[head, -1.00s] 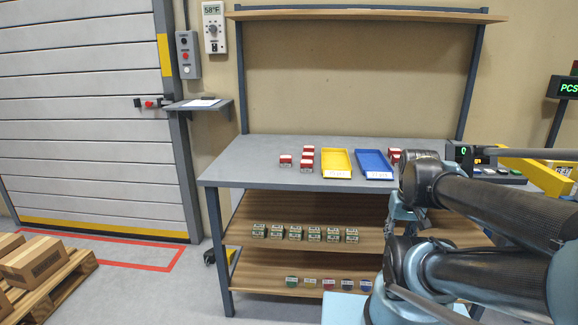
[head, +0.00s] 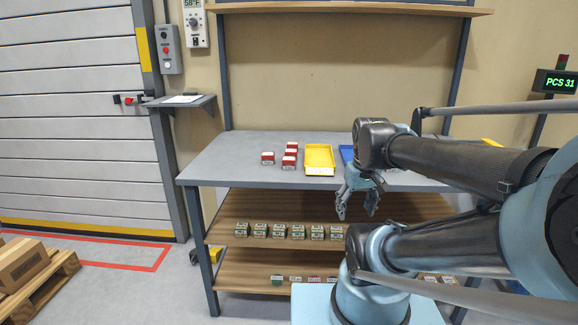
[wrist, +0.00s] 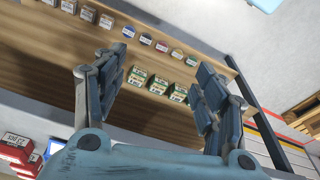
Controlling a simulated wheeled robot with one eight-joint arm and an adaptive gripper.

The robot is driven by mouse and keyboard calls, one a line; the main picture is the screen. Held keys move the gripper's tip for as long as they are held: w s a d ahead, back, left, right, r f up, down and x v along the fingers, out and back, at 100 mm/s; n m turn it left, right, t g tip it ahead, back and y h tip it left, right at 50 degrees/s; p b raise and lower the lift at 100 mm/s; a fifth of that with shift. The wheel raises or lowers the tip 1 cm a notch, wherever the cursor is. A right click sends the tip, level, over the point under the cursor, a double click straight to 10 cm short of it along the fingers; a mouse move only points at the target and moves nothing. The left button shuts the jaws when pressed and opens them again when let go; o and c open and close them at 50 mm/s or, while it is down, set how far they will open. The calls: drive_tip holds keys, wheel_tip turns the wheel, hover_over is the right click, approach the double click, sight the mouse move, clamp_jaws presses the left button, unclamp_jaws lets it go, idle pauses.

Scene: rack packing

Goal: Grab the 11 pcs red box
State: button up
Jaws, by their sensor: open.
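Several red-and-white boxes (head: 290,149) stand on the grey tabletop left of the yellow tray; one red box (head: 268,158) sits a little apart at their left. More red boxes (wrist: 15,148) show at the lower left edge of the wrist view, beside a blue piece. Their labels are too small to read, so I cannot tell which is the 11 pcs box. My gripper (head: 357,210) is open and empty, pointing down in front of the bench's front edge, below tabletop level. Its spread fingers show in the wrist view (wrist: 160,70), with shelves beyond.
The yellow tray (head: 319,158) and the blue tray (head: 347,153), partly behind my arm, lie on the tabletop (head: 235,160). A display (head: 557,82) reads PCS 31. The tabletop's left end is clear.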

drive_tip(key=w+a+r+n, duration=0.6)
drive_tip(key=w+r+n, duration=0.1)
drive_tip(key=w+r, duration=0.6)
drive_tip(key=n+g+y, duration=0.2)
drive_tip(key=n, duration=0.7)
approach(289, 158)
drive_tip(key=f, duration=0.3)
drive_tip(key=a+f, duration=0.1)
drive_tip(key=f, duration=0.3)
drive_tip(key=a+f, duration=0.1)
drive_tip(key=f, duration=0.2)
drive_tip(key=shift+f, duration=0.25)
drive_tip(key=c, duration=1.2)
